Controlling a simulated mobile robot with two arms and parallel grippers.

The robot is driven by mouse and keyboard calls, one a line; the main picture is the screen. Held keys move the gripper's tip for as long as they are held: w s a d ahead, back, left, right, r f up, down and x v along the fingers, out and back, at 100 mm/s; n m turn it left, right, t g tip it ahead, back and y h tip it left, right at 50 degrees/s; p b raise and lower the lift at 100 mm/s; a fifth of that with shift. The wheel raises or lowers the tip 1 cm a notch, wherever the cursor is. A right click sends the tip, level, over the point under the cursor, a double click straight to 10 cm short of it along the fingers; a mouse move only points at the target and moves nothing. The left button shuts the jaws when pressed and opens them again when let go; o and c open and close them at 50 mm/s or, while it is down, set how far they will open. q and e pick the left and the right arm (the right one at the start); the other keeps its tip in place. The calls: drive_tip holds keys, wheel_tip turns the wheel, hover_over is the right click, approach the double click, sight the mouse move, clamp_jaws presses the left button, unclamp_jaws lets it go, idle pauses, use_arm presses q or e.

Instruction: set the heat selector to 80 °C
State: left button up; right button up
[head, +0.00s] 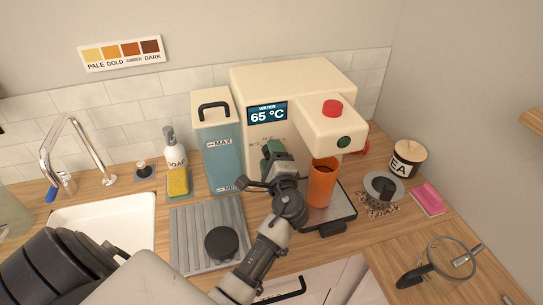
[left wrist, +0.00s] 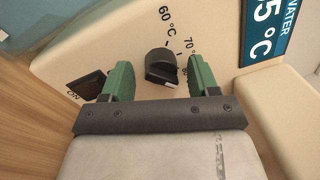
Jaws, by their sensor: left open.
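The cream machine (head: 293,83) stands against the tiled wall, and its display (head: 267,113) reads "WATER 65 °C". The heat selector (left wrist: 162,64) is a black knob with a white mark on its lower end, seen in the left wrist view. The 60 °C label (left wrist: 167,20) and the 70 label (left wrist: 190,46) are printed above and right of it; the 80 label is largely hidden by a finger. My left gripper (head: 271,157) is open at the machine's front; its green fingers (left wrist: 160,81) lie either side of the knob, with gaps visible. In the head view it hides the knob.
An orange cup (head: 321,184) stands under the spout, close right of my left gripper. A blue water tank (head: 221,153) stands to the left. A black rocker switch (left wrist: 86,86) is beside the left finger. A ribbed grey tray (head: 188,235) lies in front.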

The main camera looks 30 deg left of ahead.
use_arm(q)
drive_tip(key=b+v, duration=0.1)
drive_tip(key=v, duration=1)
drive_tip(key=shift+a, duration=0.1)
